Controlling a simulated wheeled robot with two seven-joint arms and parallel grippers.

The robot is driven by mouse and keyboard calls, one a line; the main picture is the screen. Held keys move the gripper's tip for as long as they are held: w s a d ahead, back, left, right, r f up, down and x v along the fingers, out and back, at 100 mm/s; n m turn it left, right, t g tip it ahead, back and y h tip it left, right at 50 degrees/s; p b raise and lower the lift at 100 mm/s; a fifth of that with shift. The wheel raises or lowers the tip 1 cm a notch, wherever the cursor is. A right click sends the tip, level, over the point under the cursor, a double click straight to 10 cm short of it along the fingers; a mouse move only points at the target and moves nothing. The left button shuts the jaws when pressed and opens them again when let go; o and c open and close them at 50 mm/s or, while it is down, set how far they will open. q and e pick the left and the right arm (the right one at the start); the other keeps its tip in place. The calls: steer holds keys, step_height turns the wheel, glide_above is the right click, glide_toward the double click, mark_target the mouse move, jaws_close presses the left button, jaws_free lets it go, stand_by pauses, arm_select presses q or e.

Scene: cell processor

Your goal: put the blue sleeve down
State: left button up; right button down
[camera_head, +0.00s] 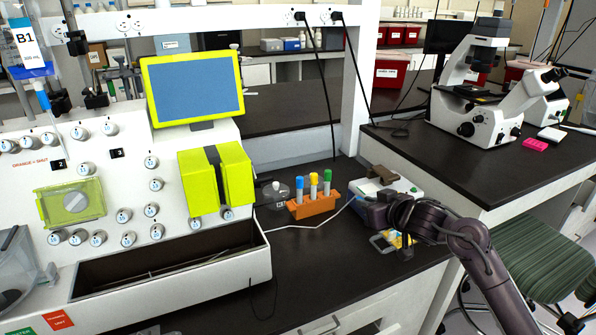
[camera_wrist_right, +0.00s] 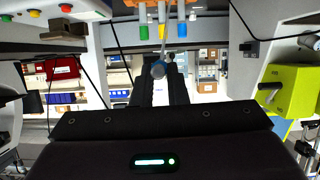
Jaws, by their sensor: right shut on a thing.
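My right gripper (camera_head: 366,203) reaches in from the right of the head view, above the black bench and in front of a white device. It is shut on the blue sleeve (camera_head: 359,198), a small piece at the end of a thin white tube (camera_head: 325,223) that trails left. In the right wrist view the blue sleeve (camera_wrist_right: 158,69) shows as a small round end between the two dark fingertips (camera_wrist_right: 162,72). The gripper hides part of the sleeve. My left gripper is in neither view.
An orange rack (camera_head: 313,207) with blue, yellow and green capped tubes stands left of the gripper. A white device (camera_head: 405,187) is behind it. A small yellow and grey item (camera_head: 385,241) lies below. The black bench (camera_head: 310,265) is clear in front of the rack.

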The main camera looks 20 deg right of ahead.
steer(key=s+a+r, duration=0.4)
steer(key=a, duration=0.5)
steer(key=s+a+r+h, duration=0.1)
steer(key=s+a+r, duration=0.3)
steer(key=a, duration=0.6)
steer(key=shift+a+r+m, duration=0.2)
steer(key=shift+r+m, duration=0.1)
steer(key=shift+r, duration=0.5)
steer(key=shift+f, duration=0.1)
steer(key=shift+w, duration=0.1)
